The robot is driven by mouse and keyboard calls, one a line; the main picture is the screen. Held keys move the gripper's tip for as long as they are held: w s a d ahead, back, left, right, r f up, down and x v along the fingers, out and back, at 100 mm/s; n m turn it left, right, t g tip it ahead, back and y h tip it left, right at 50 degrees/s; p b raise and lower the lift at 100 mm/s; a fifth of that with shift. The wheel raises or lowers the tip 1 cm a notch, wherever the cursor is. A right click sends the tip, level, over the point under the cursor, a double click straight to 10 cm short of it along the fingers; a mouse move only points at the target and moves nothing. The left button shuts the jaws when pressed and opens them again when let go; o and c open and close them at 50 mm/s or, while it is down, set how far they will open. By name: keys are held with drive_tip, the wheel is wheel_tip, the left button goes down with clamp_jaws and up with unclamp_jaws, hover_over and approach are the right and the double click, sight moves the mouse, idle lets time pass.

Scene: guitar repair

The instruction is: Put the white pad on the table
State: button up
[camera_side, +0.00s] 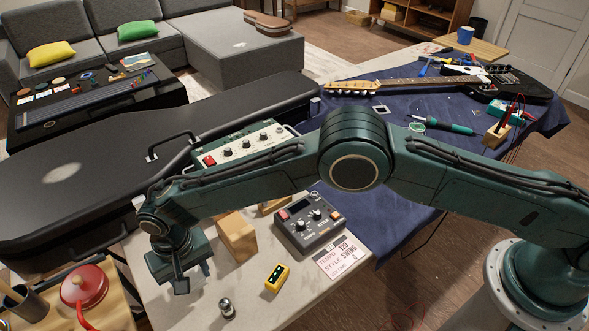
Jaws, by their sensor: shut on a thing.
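My gripper (181,287) points down over the near left part of the pale table (185,312). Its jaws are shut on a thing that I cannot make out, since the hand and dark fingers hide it. I cannot pick out a white pad for certain in this view. A small pale square with a dark middle (381,110) lies on the blue cloth, apart from my gripper. I cannot tell whether the gripper touches the table.
A wooden block (237,238), a dark pedal (309,224), a yellow box (277,277), a small metal cylinder (227,308) and a printed card (341,259) stand near the gripper. The black guitar case (60,205) lies behind.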

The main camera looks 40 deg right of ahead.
sight(192, 278)
drive_tip(key=shift+f, duration=1.2)
drive_tip(key=shift+f, duration=0.15)
drive_tip(key=o, duration=1)
drive_tip(key=shift+c, duration=0.2)
wheel_tip(192, 278, up, 12)
drive_tip(key=shift+r, duration=0.2)
